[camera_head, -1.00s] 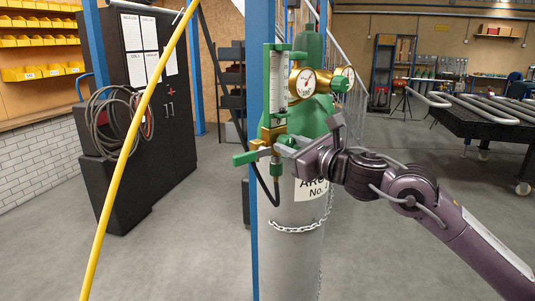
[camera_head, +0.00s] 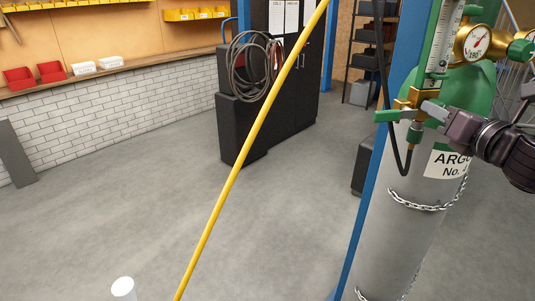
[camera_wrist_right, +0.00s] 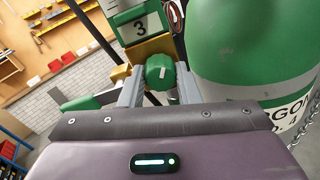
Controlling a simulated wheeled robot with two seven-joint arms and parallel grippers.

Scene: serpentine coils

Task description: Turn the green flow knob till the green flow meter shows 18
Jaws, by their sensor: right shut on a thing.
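The green flow knob (camera_wrist_right: 160,72) sits between the two fingers of my right gripper (camera_wrist_right: 158,88) in the right wrist view. The right gripper (camera_head: 432,110) is shut on it; in the head view the gripper mostly hides the knob. The green flow meter (camera_head: 443,42) is an upright clear scaled tube on a green back, just above the gripper, cut by the top edge. Its reading is too small to tell. Its lower part, with a label "3" (camera_wrist_right: 140,28), shows in the wrist view. My left gripper is not in view.
A grey argon cylinder (camera_head: 405,225) with a green shoulder stands behind, chained beside a blue post (camera_head: 365,215). A round gauge (camera_head: 477,42) is right of the meter. A green handle (camera_head: 392,116) sticks out left. A yellow pole (camera_head: 240,160) crosses the open floor.

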